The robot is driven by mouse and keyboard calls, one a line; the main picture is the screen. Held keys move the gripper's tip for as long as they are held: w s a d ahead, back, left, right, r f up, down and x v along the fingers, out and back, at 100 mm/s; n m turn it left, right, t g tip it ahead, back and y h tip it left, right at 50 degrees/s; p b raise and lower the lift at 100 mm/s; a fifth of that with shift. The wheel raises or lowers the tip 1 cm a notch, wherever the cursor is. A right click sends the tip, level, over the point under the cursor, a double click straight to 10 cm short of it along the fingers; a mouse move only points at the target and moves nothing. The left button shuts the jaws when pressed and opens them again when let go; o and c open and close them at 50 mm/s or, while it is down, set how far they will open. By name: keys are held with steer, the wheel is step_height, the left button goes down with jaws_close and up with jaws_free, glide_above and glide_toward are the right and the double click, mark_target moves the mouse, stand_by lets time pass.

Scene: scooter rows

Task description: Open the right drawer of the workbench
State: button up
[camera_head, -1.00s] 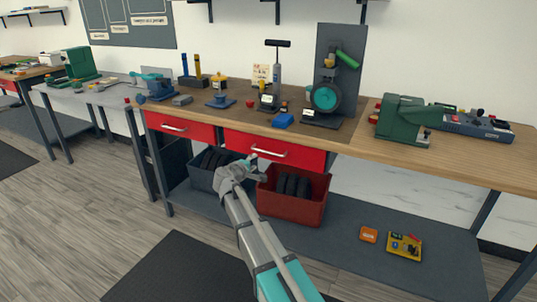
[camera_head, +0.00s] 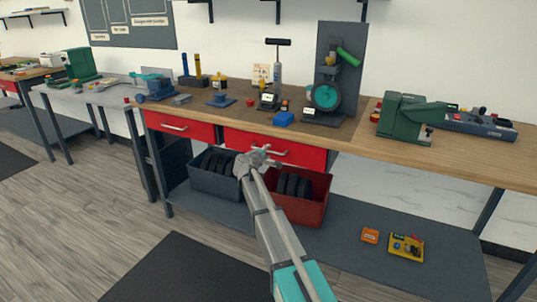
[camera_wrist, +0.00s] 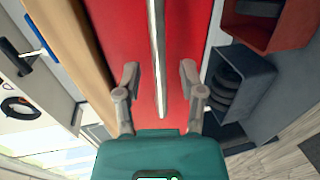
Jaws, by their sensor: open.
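The workbench's right drawer (camera_head: 312,157) has a red front with a pale bar handle and looks closed, flush under the wooden top. My gripper (camera_head: 262,155) is in front of this drawer and covers part of its handle in the head view. In the wrist view the red front (camera_wrist: 180,30) fills the middle, and the bar handle (camera_wrist: 156,60) runs lengthwise between the fingers. My gripper (camera_wrist: 160,75) is open there, one finger on each side of the bar. I cannot tell how far the fingertips are from the front. The left drawer (camera_head: 180,126) is also closed.
A dark bin (camera_head: 206,180) and a red bin (camera_head: 311,212) with black tyres stand on the lower shelf, below the drawers. The floor in front is clear.

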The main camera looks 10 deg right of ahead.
steer(key=shift+x, duration=0.85)
steer(key=shift+c, duration=0.3)
jaws_close()
